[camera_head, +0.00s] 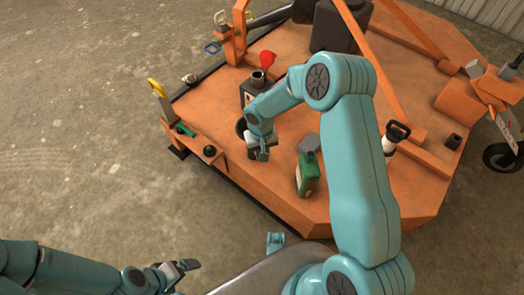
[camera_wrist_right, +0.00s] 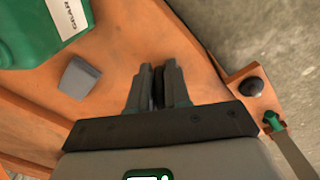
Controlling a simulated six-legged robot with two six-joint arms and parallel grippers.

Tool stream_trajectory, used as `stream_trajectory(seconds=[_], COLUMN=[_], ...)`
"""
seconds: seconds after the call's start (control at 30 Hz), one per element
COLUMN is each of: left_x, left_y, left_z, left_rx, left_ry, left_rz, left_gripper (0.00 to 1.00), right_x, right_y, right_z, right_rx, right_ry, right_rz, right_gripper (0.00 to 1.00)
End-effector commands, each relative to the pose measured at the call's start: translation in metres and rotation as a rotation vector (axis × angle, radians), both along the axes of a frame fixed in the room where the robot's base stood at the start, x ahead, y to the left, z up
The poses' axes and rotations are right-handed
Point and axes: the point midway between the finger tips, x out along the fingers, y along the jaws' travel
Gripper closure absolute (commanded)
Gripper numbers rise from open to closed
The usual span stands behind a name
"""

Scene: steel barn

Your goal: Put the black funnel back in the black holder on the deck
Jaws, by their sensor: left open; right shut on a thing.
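My right gripper (camera_head: 262,153) is low over the left part of the orange deck (camera_head: 285,185). Its fingers are shut on a thin black piece, which I take to be the black funnel (camera_wrist_right: 158,88), seen nearly edge-on in the right wrist view. In the head view a dark round shape (camera_head: 241,127) shows beside that gripper, partly hidden by it. A short black cup (camera_head: 453,141) stands at the deck's right side; it may be the black holder, but I cannot tell for certain. My left gripper (camera_head: 180,267) is open and empty over the floor, low in the head view.
A green jug (camera_head: 308,175) and a grey block (camera_head: 309,143) stand near my right gripper. A black knob (camera_head: 209,150) and a green-handled tool (camera_head: 185,130) are at the left edge. A red funnel (camera_head: 267,58) is farther back. Orange beams cross the right side.

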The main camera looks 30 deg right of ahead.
Motion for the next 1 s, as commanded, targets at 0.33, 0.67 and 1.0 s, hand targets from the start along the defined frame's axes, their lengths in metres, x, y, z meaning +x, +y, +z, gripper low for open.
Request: stream_trajectory(seconds=[0.33,0.67,1.0], left_x=[0.0,0.0,0.0], left_y=[0.0,0.0,0.0], left_z=[-0.008,-0.017,-0.027], left_rx=[0.0,0.0,0.0], left_ry=[0.0,0.0,0.0], left_rz=[0.0,0.0,0.0], left_gripper=[0.0,0.0,0.0], right_x=[0.0,0.0,0.0], right_y=[0.0,0.0,0.0], right_z=[-0.008,-0.018,-0.028], right_rx=[0.0,0.0,0.0], right_ry=[-0.001,-0.001,-0.001], right_rz=[0.0,0.0,0.0], right_gripper=[1.0,1.0,1.0])
